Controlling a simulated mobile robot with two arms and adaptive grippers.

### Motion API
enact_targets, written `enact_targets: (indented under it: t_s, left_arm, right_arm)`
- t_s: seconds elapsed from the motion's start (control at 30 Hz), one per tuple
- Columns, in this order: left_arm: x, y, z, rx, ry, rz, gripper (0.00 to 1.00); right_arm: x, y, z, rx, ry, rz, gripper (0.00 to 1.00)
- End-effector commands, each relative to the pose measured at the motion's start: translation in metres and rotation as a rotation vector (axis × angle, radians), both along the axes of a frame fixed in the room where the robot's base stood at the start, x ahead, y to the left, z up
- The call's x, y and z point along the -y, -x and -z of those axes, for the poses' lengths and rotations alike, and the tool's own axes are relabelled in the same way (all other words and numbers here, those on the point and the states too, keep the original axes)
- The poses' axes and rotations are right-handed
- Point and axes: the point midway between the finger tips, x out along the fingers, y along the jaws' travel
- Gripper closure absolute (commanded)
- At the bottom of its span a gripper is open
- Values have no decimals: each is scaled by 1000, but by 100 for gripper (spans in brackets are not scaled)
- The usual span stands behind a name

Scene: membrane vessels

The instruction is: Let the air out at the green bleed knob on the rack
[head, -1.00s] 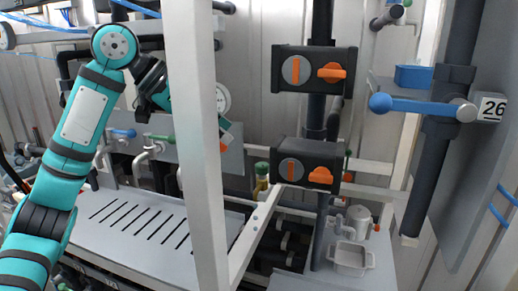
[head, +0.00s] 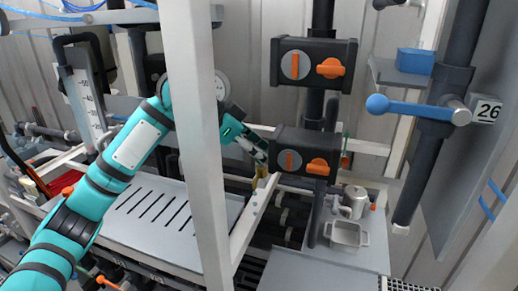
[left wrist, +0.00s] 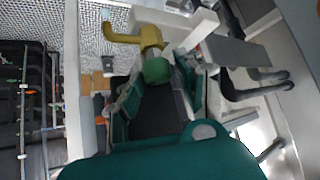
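The green bleed knob (left wrist: 157,70) shows in the left wrist view as a small round cap on a brass-yellow fitting (left wrist: 150,38). In the head view the yellow fitting (head: 261,175) is partly visible just below my left gripper (head: 258,152), and the green knob cannot be made out there. In the left wrist view my left gripper (left wrist: 156,88) has its fingers apart, one on each side of the knob's line. The knob appears at or just beyond the fingertips; I cannot tell whether they touch it. My right gripper is not in view.
A black actuator box with an orange knob (head: 318,167) is close right of my left gripper. A pale upright post (head: 194,120) crosses in front of my left arm. A slotted grey tray (head: 130,245) lies below. A blue-handled valve (head: 405,105) is at right.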

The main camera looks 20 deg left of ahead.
Motion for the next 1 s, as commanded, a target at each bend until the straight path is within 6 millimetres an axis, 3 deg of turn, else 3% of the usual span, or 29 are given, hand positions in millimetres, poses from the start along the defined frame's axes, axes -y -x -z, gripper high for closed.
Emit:
enact_targets:
  t_s: [0.07, 0.37, 0.57, 1.0]
  left_arm:
    - [0, 0, 0, 0, 0, 0, 63]
    - [0, 0, 0, -1, 0, 1, 100]
    - [0, -1, 0, -3, 0, 52, 100]
    - [-1, -3, -1, -1, 2, 459, 100]
  right_arm:
    - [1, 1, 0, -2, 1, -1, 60]
    - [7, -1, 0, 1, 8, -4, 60]
    - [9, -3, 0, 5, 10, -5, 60]
    - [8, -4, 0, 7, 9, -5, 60]
